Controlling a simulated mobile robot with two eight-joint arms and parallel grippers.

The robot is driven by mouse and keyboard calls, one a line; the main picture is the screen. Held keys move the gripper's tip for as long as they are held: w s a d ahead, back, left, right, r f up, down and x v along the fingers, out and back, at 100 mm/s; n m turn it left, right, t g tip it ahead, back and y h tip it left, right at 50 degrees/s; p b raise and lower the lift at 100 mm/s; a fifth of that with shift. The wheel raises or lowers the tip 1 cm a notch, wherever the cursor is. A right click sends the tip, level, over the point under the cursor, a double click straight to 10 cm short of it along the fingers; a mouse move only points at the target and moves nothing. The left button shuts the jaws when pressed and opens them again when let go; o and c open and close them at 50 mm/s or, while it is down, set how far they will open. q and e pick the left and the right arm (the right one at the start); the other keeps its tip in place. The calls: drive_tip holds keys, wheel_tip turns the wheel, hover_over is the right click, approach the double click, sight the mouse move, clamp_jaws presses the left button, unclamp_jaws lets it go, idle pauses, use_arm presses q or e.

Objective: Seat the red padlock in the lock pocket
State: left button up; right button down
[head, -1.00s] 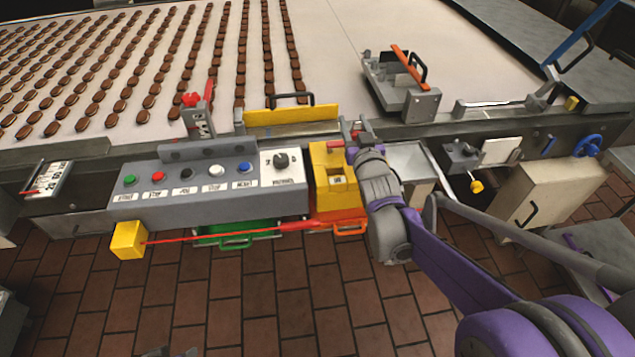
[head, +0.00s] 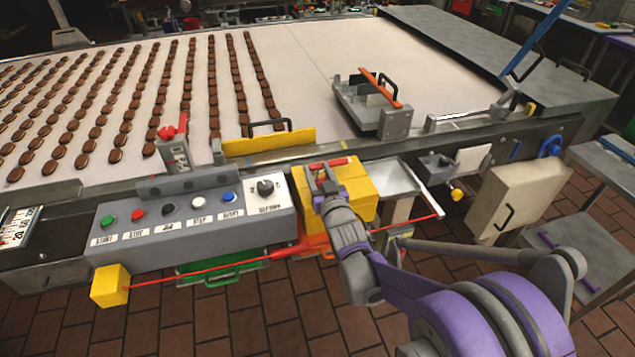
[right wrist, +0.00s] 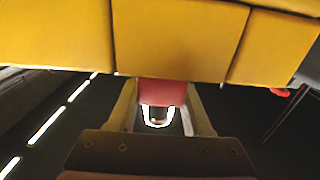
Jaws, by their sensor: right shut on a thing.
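In the right wrist view the red padlock (right wrist: 161,92) sits between the fingers of my right gripper (right wrist: 162,112), with its bright shackle pointing back toward the gripper. The front of its body meets or overlaps the edge of a yellow block (right wrist: 180,40); I cannot tell whether it is inside a pocket. In the head view my right gripper (head: 325,185) is over the yellow block (head: 357,190) on the front of the machine. The gripper hides part of the block, and the lock pocket's opening is not clearly visible. My left gripper is not in view.
A grey button panel (head: 190,218) is left of the yellow block. A red rod or cord (head: 210,270) runs below from a yellow cube (head: 110,286). A metal tray (head: 398,178) is to the right. The conveyor (head: 300,80) with rows of biscuits lies behind.

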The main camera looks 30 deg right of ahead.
sight(318, 180)
drive_tip(key=shift+f, duration=1.4)
drive_tip(key=shift+f+b, duration=0.2)
drive_tip(key=shift+b, duration=0.2)
drive_tip(key=shift+c, duration=1.6)
unclamp_jaws()
drive_tip(key=shift+r, duration=0.1)
drive_tip(key=shift+r, duration=0.1)
